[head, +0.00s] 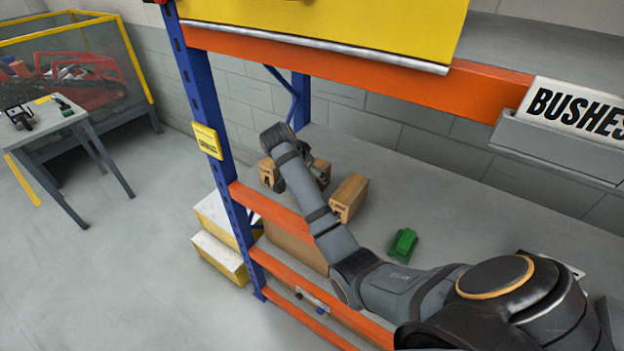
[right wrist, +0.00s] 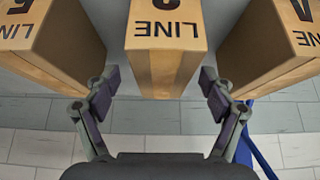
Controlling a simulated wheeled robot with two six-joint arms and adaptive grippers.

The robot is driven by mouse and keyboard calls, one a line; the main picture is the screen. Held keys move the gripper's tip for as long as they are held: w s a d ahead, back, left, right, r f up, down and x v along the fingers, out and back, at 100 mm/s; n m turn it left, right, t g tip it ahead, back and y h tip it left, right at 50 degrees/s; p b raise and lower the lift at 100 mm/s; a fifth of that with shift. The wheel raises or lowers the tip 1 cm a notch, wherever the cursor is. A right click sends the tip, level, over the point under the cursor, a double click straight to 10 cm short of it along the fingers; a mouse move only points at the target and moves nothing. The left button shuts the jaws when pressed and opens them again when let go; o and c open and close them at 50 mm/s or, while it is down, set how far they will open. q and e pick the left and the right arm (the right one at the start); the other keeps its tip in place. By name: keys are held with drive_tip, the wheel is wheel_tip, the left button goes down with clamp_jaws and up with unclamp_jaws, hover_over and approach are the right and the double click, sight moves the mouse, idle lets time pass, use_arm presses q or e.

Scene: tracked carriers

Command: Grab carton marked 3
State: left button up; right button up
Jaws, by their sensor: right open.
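In the right wrist view, a brown carton (right wrist: 166,62) stands in the middle, marked LINE, with its digit cut off by the top edge; only a rounded part shows, so I cannot read it surely. My right gripper (right wrist: 160,84) is open, one finger on each side of this carton's near end, not closed on it. A left carton (right wrist: 50,38) and a right carton (right wrist: 268,45), apparently marked 4, flank it. In the head view, my right arm reaches to the shelf cartons and partly hides them. My left gripper is out of view.
The side cartons stand close outside my fingers. In the head view, one carton (head: 349,197) stands right of my wrist and a green object (head: 403,245) lies on the grey shelf. A blue upright (head: 207,100) and orange beam (head: 355,74) frame the bay.

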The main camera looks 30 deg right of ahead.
drive_tip(key=shift+w+d+f+p, duration=0.25)
drive_tip(key=shift+d+f+p, duration=0.1)
drive_tip(key=shift+d+f, duration=0.15)
drive_tip(key=shift+w+d+f+p, duration=0.2)
drive_tip(key=shift+d+f+p, duration=0.15)
drive_tip(key=shift+d+f, duration=0.15)
drive_tip(key=x, duration=0.2)
drive_tip(key=shift+w+d+f+p, duration=0.1)
drive_tip(key=shift+w+f+p, duration=0.05)
drive_tip(key=shift+f+p, duration=0.2)
drive_tip(key=shift+w+d+f, duration=0.15)
drive_tip(key=shift+d+f, duration=0.1)
drive_tip(key=shift+f, duration=0.15)
drive_tip(key=shift+a+r, duration=0.1)
drive_tip(key=c, duration=0.3)
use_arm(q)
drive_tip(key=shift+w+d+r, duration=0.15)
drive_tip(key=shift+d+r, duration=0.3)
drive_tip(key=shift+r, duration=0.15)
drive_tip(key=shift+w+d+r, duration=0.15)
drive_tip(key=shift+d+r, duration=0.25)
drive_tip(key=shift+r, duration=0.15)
use_arm(e)
clamp_jaws()
